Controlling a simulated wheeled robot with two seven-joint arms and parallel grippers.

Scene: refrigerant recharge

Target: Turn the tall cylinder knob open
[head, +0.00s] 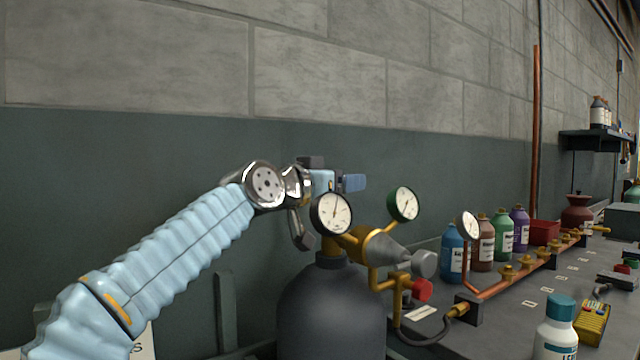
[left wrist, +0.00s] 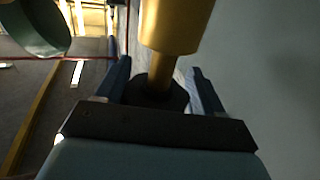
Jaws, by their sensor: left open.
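The tall dark grey cylinder (head: 330,308) stands in the lower middle of the head view, with a brass valve and regulator (head: 375,245) on top. My left gripper (head: 350,182) is at the cylinder's top, behind the white-faced gauge (head: 331,213). In the left wrist view its two blue fingers (left wrist: 160,85) are apart, one on each side of a dark faceted piece (left wrist: 158,93) under a brass body (left wrist: 178,22). Whether this piece is the knob, and whether the fingers touch it, I cannot tell. In the head view the gauge and gripper cover that spot. My right gripper is not in view.
A green-rimmed gauge (head: 404,204), a grey knob (head: 425,263) and a red knob (head: 422,289) stick out on the regulator's right. Several bottles, a copper manifold (head: 520,270) and a white bottle (head: 556,335) stand on the bench to the right. A wall (head: 150,170) is close behind.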

